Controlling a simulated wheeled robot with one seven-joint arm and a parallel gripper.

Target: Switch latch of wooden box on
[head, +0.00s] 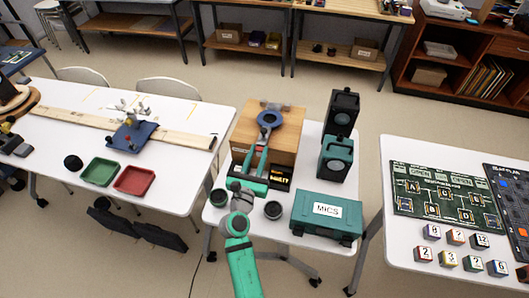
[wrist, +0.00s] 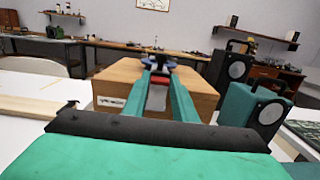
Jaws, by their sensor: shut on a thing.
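The wooden box (head: 245,133) stands on the middle white table; its front shows in the wrist view (wrist: 203,92), with a white label at the left. A dark blue round piece (head: 269,117) is at the box's top, and I take it for the latch. It also shows in the wrist view (wrist: 160,61). My gripper (head: 267,129) reaches over the box from the front, its long green fingers ending at the blue piece. In the wrist view the fingertips (wrist: 160,68) are closed on this piece, with a small red part just below. The fingers hide part of the contact.
Two speakers, black (head: 341,112) and green (head: 335,158), stand close to the box's right. A green MICS case (head: 326,213) is at the front right. Dark round pieces (head: 273,210) lie near my arm. An open dark tray (head: 278,178) sits before the box.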

